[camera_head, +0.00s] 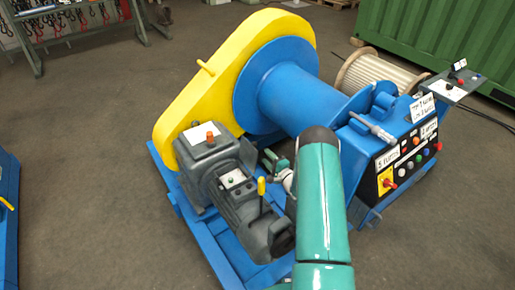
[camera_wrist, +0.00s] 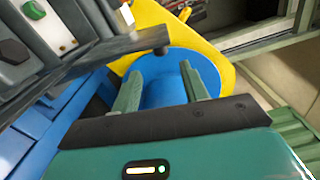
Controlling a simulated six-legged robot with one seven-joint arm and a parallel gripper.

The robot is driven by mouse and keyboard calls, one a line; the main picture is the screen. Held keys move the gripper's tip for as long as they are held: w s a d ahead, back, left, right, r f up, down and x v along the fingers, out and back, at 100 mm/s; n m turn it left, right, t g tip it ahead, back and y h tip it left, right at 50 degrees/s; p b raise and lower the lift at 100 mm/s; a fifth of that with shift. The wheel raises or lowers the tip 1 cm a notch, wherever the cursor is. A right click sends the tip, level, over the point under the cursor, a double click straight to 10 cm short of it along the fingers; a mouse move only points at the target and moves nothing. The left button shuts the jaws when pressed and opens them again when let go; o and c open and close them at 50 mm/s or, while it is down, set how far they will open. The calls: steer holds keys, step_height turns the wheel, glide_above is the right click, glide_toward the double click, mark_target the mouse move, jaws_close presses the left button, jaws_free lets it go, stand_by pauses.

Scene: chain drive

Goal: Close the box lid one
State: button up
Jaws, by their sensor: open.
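My gripper (camera_wrist: 160,70) is open and empty in the wrist view, its two green fingers apart in front of the blue drum. In the head view its end is mostly hidden by my green arm. The grey motor unit (camera_head: 228,200) carries two small boxes: one with an orange button (camera_head: 210,135) and one with a green button (camera_head: 231,179). I cannot tell which is box one, or how its lid stands. In the wrist view, a dark grey bar-like edge (camera_wrist: 95,52) lies left of and near my fingers, beside a light panel with a green button (camera_wrist: 32,10).
A yellow chain guard (camera_head: 190,95) and blue drum (camera_head: 300,85) stand behind the motor. A control box (camera_head: 410,150) with buttons is at the right. A cable reel and green container (camera_head: 450,40) are behind.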

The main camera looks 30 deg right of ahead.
mark_target(251, 153)
steer(key=w+a, duration=0.1)
steer(key=w, duration=0.7)
steer(key=shift+w, duration=0.15)
steer(key=shift+c, duration=0.4)
steer(key=shift+a, duration=0.1)
jaws_close()
